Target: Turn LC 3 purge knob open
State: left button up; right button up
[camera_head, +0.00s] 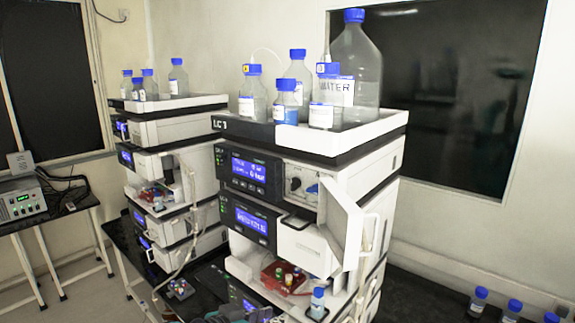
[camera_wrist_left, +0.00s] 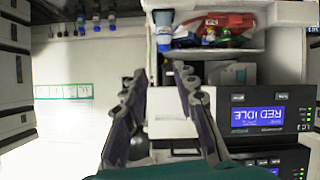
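The near column stack (camera_head: 262,140) carries an LC label at its upper left; its number is too small to read surely. Its pump module has a small door (camera_head: 342,225) swung open on the right. Behind it, a panel shows a round dark knob (camera_head: 296,183) and a blue part beside it. The knob's setting is too small to read. My left gripper (camera_head: 238,312) shows only partly at the bottom edge of the head view, low in front of the stack and well below the knob. In the left wrist view the gripper (camera_wrist_left: 158,78) is open, with nothing between its fingers. My right gripper is not in view.
Bottles stand in the stack's top tray (camera_head: 375,128). A second stack (camera_head: 165,135) stands behind left. A red tray (camera_head: 285,278) with vials sits in the lower open bay. Blue-capped bottles (camera_head: 478,300) stand on the dark bench at right. An instrument box (camera_head: 20,200) stands far left.

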pick_arm(q)
jog(key=w+r+m+t+h+p, duration=0.1)
jog(key=w+r+p, duration=0.2)
jog(key=r, duration=0.4)
jog(key=w+r+t+h+p, duration=0.1)
jog(key=w+r+p, duration=0.2)
jog(key=r, duration=0.3)
jog(key=m+t+h+p, duration=0.1)
jog(key=t+p, duration=0.2)
jog(key=p, duration=0.2)
send_near(292, 184)
jog(key=w, duration=0.1)
jog(key=p+x, duration=0.1)
jog(key=x, duration=0.6)
jog(key=shift+w+d, duration=0.15)
jog(key=shift+d, duration=0.15)
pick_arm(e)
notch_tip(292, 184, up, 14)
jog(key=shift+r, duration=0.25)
pick_arm(q)
grip_shut()
